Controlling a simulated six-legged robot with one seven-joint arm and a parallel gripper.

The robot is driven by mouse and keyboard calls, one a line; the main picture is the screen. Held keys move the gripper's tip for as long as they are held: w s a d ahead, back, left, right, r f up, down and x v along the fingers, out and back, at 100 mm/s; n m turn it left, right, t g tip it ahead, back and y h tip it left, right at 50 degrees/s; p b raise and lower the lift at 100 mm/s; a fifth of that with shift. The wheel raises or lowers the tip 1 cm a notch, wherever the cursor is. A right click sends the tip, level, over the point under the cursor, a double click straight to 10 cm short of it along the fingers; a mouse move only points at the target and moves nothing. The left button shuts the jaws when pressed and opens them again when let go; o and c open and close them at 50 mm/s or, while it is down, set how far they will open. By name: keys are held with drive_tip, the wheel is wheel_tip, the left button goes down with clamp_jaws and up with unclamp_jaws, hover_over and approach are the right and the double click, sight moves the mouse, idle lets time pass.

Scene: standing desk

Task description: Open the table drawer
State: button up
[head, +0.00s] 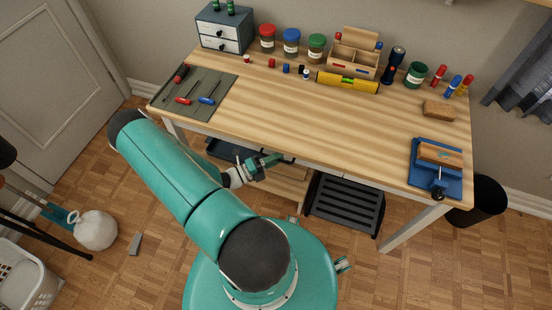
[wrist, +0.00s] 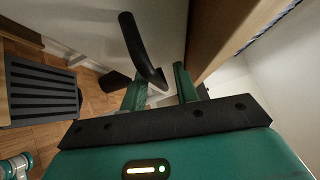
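The near end of the handle reaches into the space between the fingers, close to the left one. I cannot tell whether they touch. In the head view my gripper (head: 268,161) is just below the table's front edge, and the drawer front is mostly hidden under the tabletop.
The tabletop edge (wrist: 225,35) runs close to the right of my fingers. A black slatted rack (head: 345,203) stands under the table. A blue board (head: 435,183) lies at the table's right front corner.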

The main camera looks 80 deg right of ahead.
clamp_jaws()
drive_tip(key=shift+a, duration=0.1)
